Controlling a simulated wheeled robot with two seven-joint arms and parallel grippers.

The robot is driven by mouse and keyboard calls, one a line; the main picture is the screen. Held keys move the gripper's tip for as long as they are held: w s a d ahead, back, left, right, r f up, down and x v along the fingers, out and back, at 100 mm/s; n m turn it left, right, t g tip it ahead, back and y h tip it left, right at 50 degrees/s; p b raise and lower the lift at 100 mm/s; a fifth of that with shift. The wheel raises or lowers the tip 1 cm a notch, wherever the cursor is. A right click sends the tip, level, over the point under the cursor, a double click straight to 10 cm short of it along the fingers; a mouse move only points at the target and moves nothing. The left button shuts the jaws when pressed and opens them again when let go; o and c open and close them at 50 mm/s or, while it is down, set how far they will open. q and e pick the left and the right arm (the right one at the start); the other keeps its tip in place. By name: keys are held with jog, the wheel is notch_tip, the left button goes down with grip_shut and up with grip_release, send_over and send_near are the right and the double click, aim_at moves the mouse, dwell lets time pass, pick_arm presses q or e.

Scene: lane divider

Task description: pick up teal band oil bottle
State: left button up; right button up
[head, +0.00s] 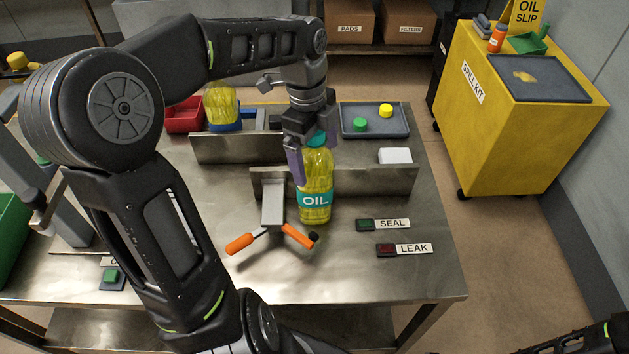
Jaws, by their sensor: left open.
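The teal band oil bottle (315,200) stands upright on the metal table, in front of the low divider at centre. It holds yellow oil, and its teal band reads OIL. My left gripper (311,158) is over the bottle's top, pointing down, with its jaws open. One finger shows to the left of the bottle's neck; the other is partly hidden. The gripper covers part of the teal cap, and I cannot tell if it touches the bottle. My right gripper is not in view; only part of an arm shows at the lower right.
SEAL (392,224) and LEAK (413,249) labels lie to the right. A grey tray (375,132) with caps and a yellow-filled bottle (222,105) are farther back.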

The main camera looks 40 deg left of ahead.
pick_arm(q)
jog(key=shift+f, duration=0.15)
jog(key=shift+c, duration=0.4)
jog(key=c, duration=2)
